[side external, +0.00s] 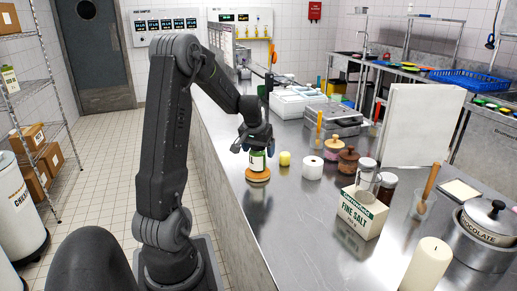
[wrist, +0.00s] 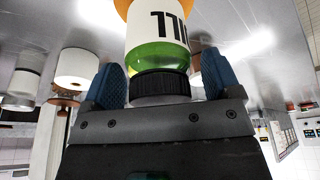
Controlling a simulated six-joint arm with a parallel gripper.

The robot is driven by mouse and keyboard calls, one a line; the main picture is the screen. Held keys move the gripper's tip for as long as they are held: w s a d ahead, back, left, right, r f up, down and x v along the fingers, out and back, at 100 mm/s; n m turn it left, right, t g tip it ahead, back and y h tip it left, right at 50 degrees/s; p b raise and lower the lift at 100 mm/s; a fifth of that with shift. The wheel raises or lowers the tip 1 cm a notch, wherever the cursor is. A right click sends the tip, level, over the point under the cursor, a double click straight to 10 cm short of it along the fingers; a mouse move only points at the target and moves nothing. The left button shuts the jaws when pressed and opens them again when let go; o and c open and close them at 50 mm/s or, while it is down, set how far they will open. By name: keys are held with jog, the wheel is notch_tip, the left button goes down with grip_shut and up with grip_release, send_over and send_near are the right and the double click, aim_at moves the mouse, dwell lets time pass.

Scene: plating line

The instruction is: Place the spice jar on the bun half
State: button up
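The spice jar (side external: 257,161), with a pale label, green contents and a dark lid, stands upright on the orange-brown bun half (side external: 257,175) near the counter's left edge. In the wrist view the jar (wrist: 160,45) appears upside down in the picture, its black lid between the blue finger pads, and the bun half (wrist: 133,5) shows partly at the top edge. My gripper (side external: 254,147) is above the jar, pointing down, with its fingers on either side of the lid. In the wrist view my gripper (wrist: 163,75) is open, with a gap visible between lid and right pad.
A yellow ball-like item (side external: 285,158), a white roll (side external: 312,168) and wooden-lidded pots (side external: 347,160) stand just right of the jar. A salt box (side external: 363,212), a candle (side external: 426,266) and a chocolate pot (side external: 487,233) are further right. The counter in front is clear.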

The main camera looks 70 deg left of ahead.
aim_at(254, 166)
jog(key=v, duration=1.2)
jog(key=w+d+r+m+t, duration=0.1)
jog(key=d+r+m+t, duration=0.2)
jog(key=d, duration=1.5)
jog(key=s+d+f+m, duration=0.1)
jog(key=s+d+m, duration=0.1)
jog(key=d, duration=0.3)
jog(key=s+d+f+m+h, duration=0.1)
jog(key=s+d+m, duration=0.1)
jog(key=s+d, duration=0.2)
jog(key=s+d+m+h, duration=0.1)
jog(key=s+d+m, duration=0.1)
jog(key=d, duration=0.5)
jog(key=shift+s+d+f, duration=0.15)
jog(key=shift+s+f, duration=0.25)
jog(key=shift+s, duration=0.15)
